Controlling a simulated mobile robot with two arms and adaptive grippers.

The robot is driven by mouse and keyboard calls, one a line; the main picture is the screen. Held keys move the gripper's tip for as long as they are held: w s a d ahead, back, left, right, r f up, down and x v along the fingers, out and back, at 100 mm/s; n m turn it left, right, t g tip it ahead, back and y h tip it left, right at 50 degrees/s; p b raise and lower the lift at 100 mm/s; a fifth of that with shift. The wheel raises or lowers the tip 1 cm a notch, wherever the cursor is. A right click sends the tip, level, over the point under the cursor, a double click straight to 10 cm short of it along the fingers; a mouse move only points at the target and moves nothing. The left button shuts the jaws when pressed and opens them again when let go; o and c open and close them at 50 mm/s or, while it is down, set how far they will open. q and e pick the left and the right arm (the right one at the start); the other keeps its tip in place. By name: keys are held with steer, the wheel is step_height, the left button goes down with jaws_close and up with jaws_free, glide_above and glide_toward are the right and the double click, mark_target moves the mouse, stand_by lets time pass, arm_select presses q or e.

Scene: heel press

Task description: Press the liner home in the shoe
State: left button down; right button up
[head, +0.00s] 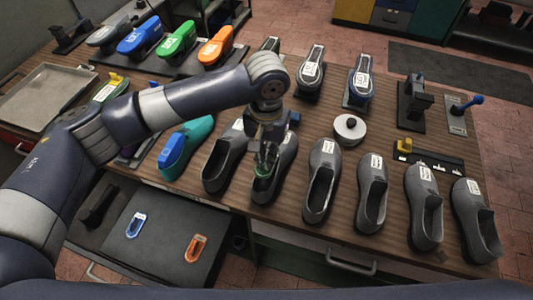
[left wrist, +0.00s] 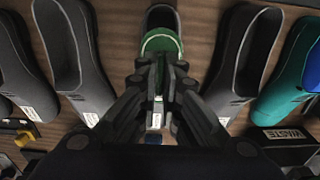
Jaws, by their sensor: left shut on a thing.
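A grey shoe (head: 285,172) stands in the row on the wooden table, its heel toward me. A green liner (head: 262,170) is at its heel opening; in the left wrist view the liner (left wrist: 162,43) shows as a green curve along the opening of the shoe (left wrist: 161,15). My left gripper (head: 266,160) points down over the heel and is shut on the green liner; its fingers also show in the left wrist view (left wrist: 165,62). The fingers hide part of the liner, so I cannot tell how deep it sits. My right gripper is not in view.
Grey shoes stand close on both sides, including one at left (head: 221,165) and one at right (head: 323,170). A teal and blue shoe (head: 185,145) stands farther left. A blue liner (head: 136,224) and an orange liner (head: 196,247) lie on a dark surface in front. A round white thing (head: 349,129) stands behind.

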arm_select(q)
steer(key=shift+f+b, duration=0.7)
steer(key=shift+f, duration=0.25)
steer(key=shift+f+b, duration=0.55)
steer(key=shift+b, duration=0.1)
steer(key=shift+f, duration=1)
step_height(320, 180, down, 2)
steer(key=shift+f+b, duration=0.1)
steer(key=shift+b, duration=0.2)
steer(key=shift+f, duration=0.25)
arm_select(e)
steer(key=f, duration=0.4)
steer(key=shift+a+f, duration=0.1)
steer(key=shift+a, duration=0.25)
